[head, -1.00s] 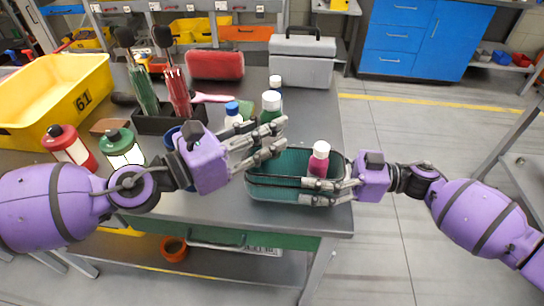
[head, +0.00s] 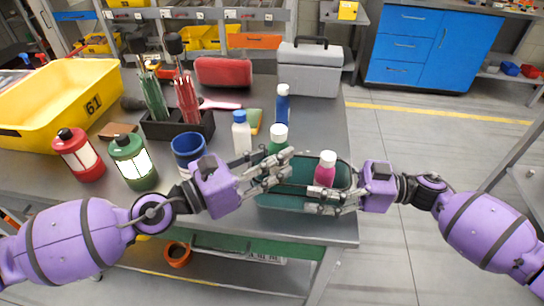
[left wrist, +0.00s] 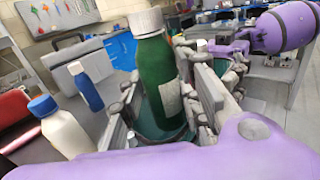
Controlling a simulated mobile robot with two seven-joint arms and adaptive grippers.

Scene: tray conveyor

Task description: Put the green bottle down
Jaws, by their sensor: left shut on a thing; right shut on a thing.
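The green bottle (head: 277,146) has a white cap and is upright between the fingers of my left gripper (head: 268,175). It is at the back left of the teal tray (head: 262,198). In the left wrist view, the green bottle (left wrist: 158,68) shows a pale label, with the teal tray around its lower end; fingers partly hide its base, so I cannot tell whether it touches the tray floor. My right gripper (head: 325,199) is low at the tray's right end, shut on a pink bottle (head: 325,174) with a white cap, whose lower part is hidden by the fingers.
A white bottle with a blue cap (head: 241,137) and a blue bottle (head: 283,106) stand behind the tray. The table's right edge is close to the tray.

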